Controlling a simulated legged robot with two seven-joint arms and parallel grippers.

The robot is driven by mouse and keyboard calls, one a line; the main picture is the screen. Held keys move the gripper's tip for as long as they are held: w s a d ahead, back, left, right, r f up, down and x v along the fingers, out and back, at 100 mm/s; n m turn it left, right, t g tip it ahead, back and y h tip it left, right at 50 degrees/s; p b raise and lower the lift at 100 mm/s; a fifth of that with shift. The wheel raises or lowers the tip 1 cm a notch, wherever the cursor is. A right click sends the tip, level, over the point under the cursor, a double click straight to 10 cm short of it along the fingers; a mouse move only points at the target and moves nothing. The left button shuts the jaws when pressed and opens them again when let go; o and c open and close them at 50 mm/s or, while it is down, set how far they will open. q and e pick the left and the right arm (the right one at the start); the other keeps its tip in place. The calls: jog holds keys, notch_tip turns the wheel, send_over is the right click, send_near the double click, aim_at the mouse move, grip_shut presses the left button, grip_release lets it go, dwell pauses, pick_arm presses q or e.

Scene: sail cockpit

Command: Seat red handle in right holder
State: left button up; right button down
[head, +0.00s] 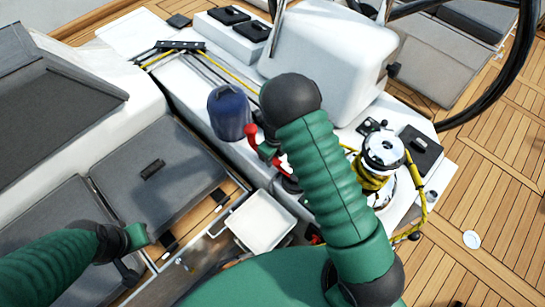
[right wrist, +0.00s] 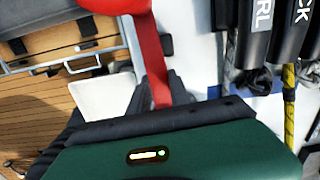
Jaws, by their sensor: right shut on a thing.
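The red handle (head: 251,131) has a round red knob and a flat red shaft. It stands beside the white cockpit console, partly behind my right arm. In the right wrist view, its red shaft (right wrist: 152,58) runs down between the dark fingers of my right gripper (right wrist: 156,92), which is shut on it. In the head view my right gripper (head: 268,151) is mostly hidden by my green forearm. My left gripper (head: 130,268) is low at the left over the grey seat, small and dark; its jaw state is unclear. I cannot clearly make out the right holder.
A blue covered winch (head: 230,112) stands just left of the handle. A chrome winch (head: 383,153) with yellow rope is to the right. A white tray (head: 260,222) lies below. Rope clutches (right wrist: 264,35) are close at the right in the wrist view. A black wheel rim (head: 511,75) curves at upper right.

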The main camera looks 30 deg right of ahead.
jog(key=c, duration=1.1)
grip_release()
jog(key=shift+a, duration=0.1)
jog(key=o, duration=0.5)
jog(key=shift+c, duration=0.2)
jog(key=shift+r, duration=0.15)
notch_tip(320, 180, up, 9)
jog(key=p, duration=0.8)
jog(key=shift+p, duration=0.35)
